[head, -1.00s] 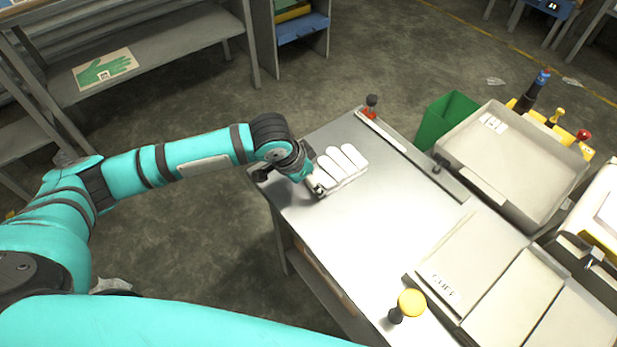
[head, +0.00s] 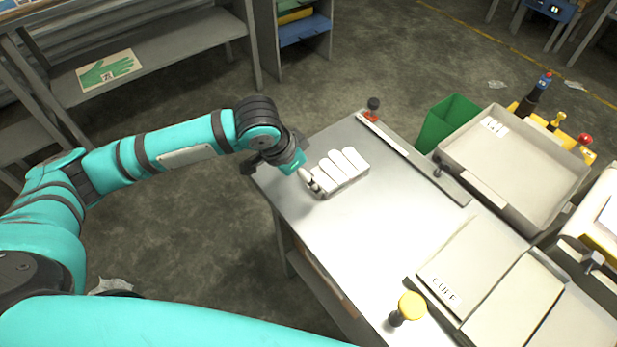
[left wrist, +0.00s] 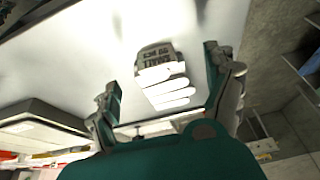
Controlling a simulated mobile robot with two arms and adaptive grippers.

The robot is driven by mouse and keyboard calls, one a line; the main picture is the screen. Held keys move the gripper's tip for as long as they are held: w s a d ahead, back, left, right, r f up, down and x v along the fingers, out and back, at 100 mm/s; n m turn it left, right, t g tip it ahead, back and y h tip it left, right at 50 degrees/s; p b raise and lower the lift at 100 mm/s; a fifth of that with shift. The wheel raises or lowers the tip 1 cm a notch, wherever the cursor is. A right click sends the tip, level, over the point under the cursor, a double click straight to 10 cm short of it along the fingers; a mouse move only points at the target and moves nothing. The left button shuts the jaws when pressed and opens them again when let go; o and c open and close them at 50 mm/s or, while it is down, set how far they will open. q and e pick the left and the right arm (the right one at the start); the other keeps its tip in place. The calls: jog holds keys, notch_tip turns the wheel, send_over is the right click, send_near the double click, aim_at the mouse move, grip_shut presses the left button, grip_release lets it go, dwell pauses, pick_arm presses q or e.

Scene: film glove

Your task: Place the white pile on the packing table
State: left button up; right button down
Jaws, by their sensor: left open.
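The white pile (head: 342,170), a stack of white gloves with fingers spread, lies flat on the grey metal table (head: 330,235) near its far left corner. I take this to be the packing table. My left gripper (left wrist: 163,70) is open and empty. In the head view it is at the left edge of the pile, with its fingers mostly hidden by the wrist. In the left wrist view the white pile (left wrist: 163,82) shows between the spread fingers, with dark print on its cuff; I see no finger closed on it. My right gripper is out of view.
A yellow-topped knob (head: 411,305) stands on the near edge. Cuff-labelled panels (head: 470,270) and a grey tray (head: 510,165) are to the right. A green bin (head: 447,122) is behind. A metal rail (head: 410,155) borders the table's far side. The table's middle is clear.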

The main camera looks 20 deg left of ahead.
pick_arm(q)
jog(key=v, duration=0.6)
dwell(0.3)
